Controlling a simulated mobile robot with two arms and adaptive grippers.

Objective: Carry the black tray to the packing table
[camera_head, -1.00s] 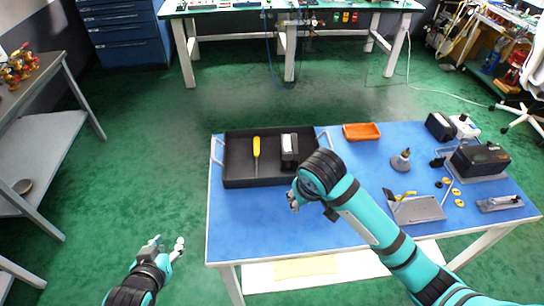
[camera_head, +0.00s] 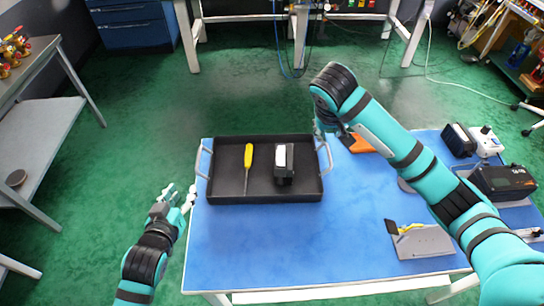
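The black tray (camera_head: 215,190) lies flat on the blue-topped table (camera_head: 260,245), near its far left edge. It has a silver handle at each short side and holds a yellow-handled screwdriver (camera_head: 248,160) and a black device with a white top (camera_head: 284,165). My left gripper (camera_head: 181,196) is open and empty, left of the table's edge and a little short of the tray's left handle (camera_head: 203,158). My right gripper (camera_head: 319,131) is just beyond the right handle (camera_head: 325,158), mostly hidden by its own wrist, so its fingers cannot be made out. Which table is the packing table is not marked.
An orange bin (camera_head: 362,144) is partly behind my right arm. A grey stand (camera_head: 420,242), a black box (camera_head: 503,182) and other devices occupy the table's right side. A grey shelf table (camera_head: 40,140) stands left, another workbench at the back. Green floor between is clear.

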